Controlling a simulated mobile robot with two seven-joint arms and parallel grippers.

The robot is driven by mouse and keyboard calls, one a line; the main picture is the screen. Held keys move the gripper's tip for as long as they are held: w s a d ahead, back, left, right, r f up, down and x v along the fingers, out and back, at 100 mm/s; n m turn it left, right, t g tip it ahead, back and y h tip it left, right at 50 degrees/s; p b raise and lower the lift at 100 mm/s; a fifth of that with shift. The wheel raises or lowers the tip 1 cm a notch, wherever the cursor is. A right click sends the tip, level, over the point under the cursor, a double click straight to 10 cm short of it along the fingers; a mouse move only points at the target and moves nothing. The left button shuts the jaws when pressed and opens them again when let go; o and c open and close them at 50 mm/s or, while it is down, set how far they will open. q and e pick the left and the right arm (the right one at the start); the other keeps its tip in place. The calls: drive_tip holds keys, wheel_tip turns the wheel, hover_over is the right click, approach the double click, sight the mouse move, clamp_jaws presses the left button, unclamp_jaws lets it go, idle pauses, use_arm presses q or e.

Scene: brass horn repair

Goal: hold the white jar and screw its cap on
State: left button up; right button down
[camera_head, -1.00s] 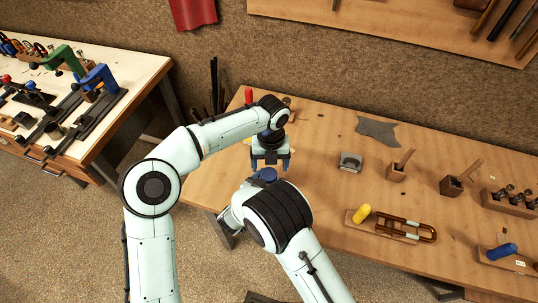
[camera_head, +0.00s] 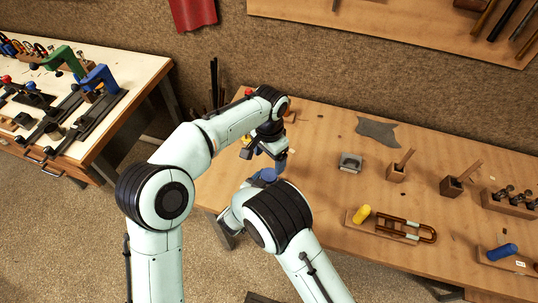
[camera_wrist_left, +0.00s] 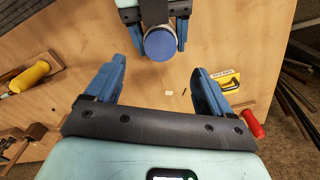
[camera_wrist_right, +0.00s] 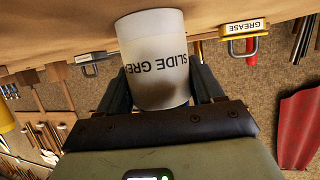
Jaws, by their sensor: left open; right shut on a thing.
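The white jar (camera_wrist_right: 153,58), lettered "SLIDE GRE" in the visible part, is between the fingers of my right gripper (camera_wrist_right: 162,88), which is shut on it. The blue cap (camera_wrist_left: 160,44) shows face-on as a round disc at the jar's top in the left wrist view. It also shows in the head view (camera_head: 266,175). I cannot tell how tightly it sits. My left gripper (camera_wrist_left: 156,75) is open and empty, its fingers apart from the cap. In the head view, my left gripper (camera_head: 268,155) is tilted just above the cap.
The wooden bench (camera_head: 325,130) carries a grey box (camera_head: 350,162), wooden blocks (camera_head: 397,172) and a brass slide with a yellow-handled tool (camera_head: 362,213) to the right. A red handle (camera_wrist_left: 252,123) and a yellow label plate (camera_wrist_left: 225,83) lie near the left gripper. The bench middle is fairly clear.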

sight(269, 174)
use_arm(q)
drive_tip(key=shift+r+n, duration=0.15)
drive_tip(key=shift+n, duration=0.65)
drive_tip(key=shift+f, duration=4)
drive_tip(key=c, duration=1.1)
drive_tip(key=o, duration=1.2)
